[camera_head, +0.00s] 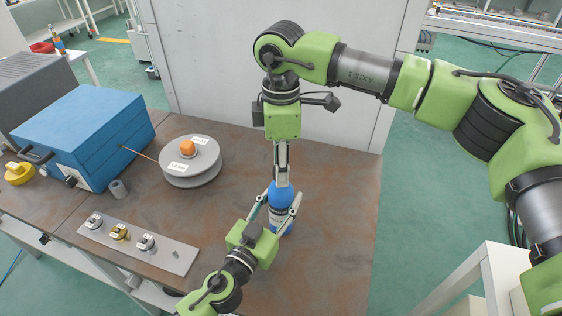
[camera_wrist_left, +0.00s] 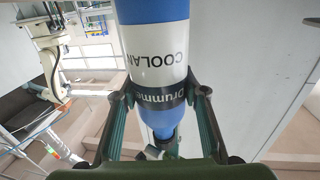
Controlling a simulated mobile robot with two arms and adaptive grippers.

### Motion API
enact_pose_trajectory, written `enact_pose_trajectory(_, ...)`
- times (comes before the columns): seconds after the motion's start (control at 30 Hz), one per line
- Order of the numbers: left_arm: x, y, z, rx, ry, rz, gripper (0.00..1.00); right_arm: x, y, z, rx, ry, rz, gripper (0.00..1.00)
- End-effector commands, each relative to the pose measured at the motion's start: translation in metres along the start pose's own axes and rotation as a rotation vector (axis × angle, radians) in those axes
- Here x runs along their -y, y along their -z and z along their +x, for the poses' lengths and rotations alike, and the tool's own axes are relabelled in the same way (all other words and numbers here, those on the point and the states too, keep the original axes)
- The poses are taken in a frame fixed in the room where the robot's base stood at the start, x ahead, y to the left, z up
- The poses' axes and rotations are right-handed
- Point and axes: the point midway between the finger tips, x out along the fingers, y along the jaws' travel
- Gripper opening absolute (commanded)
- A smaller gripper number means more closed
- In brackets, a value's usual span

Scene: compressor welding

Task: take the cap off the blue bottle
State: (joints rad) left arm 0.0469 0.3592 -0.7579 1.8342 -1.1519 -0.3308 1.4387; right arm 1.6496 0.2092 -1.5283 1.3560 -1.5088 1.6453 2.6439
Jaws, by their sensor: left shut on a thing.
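The blue bottle (camera_head: 280,196) stands on the brown workbench, with a white label. My left gripper (camera_head: 278,213) is shut on the bottle's body, one finger on each side. In the left wrist view the bottle (camera_wrist_left: 152,45) appears upside down, its label reading "COOLAN", and it narrows to a neck between the fingers (camera_wrist_left: 160,95). My right gripper (camera_head: 282,180) points straight down over the bottle's top, its narrow fingers at the neck. The cap is hidden by those fingers in the head view, so I cannot tell whether they hold it.
A grey spool (camera_head: 190,170) with an orange knob, a blue box (camera_head: 85,130) and a grey plate (camera_head: 175,257) with several small fittings are on the bench (camera_head: 340,215) to the left. Bare bench lies right of the bottle. A grey panel (camera_head: 210,60) stands behind.

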Motion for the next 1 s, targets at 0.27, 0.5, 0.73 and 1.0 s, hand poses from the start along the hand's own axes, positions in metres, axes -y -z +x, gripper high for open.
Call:
enact_pose_trajectory(0.27,0.0001,0.0007,0.0002,-0.001,0.0,0.0,0.0,-0.0001,0.0,-0.0005,0.0,0.0,-0.008,0.0)
enact_pose_trajectory(0.5,0.0,0.0007,0.0002,-0.001,0.0,0.0,0.0,-0.0004,0.0004,-0.0009,-0.002,-0.001,-0.308,0.0)
enact_pose_trajectory(0.73,-0.0002,0.0008,0.0002,-0.001,0.0,0.0,0.0,-0.0006,0.0007,-0.0013,-0.002,-0.001,-0.764,0.0)
enact_pose_trajectory(1.0,-0.0004,0.0008,0.0001,-0.001,-0.001,0.0,0.0,-0.0007,0.0008,-0.0014,-0.002,0.0,-1.299,0.0)
